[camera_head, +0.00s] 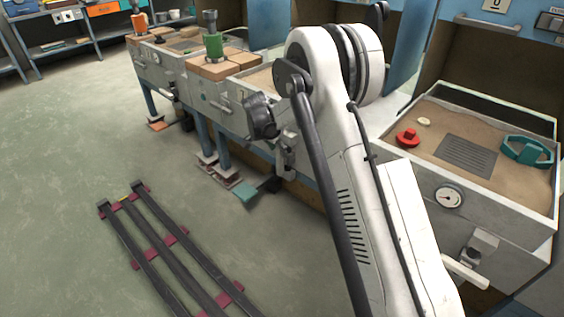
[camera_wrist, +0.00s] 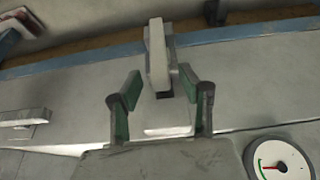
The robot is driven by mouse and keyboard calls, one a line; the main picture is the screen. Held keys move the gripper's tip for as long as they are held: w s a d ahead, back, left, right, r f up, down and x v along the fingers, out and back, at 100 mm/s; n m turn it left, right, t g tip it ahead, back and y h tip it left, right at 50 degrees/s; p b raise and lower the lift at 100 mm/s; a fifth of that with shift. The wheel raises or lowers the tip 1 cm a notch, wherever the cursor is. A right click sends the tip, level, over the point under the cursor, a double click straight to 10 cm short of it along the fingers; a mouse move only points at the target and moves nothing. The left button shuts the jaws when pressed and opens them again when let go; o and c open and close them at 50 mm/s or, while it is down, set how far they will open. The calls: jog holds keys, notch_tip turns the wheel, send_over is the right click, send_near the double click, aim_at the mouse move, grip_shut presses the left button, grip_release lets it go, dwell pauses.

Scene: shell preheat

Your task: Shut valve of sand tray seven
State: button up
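In the wrist view a grey-white valve lever (camera_wrist: 158,52) on a tray's front panel points up in the picture from its body. My gripper (camera_wrist: 160,80) has two green-padded fingers spread apart, one on each side of the lever's lower part. Neither finger visibly touches it. In the head view a grey valve (camera_head: 286,160) shows on a tray front beside my arm, and my arm hides much of that tray. My gripper is not clear there. No number seven can be read on any tray.
In the wrist view a round gauge (camera_wrist: 279,166) is at lower right and another handle (camera_wrist: 22,118) at left. In the head view a sand tray (camera_head: 440,165) with its own lever (camera_head: 464,271) stands at right. Black rails (camera_head: 165,250) lie on the open floor at left.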

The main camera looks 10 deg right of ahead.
aim_at(281, 161)
jog(key=b+x, duration=0.2)
jog(key=x, duration=0.4)
jog(key=shift+w+d+f, duration=0.1)
jog(key=shift+d+f, duration=0.1)
jog(key=shift+f, duration=0.05)
jog(key=shift+c, duration=0.4)
grip_shut()
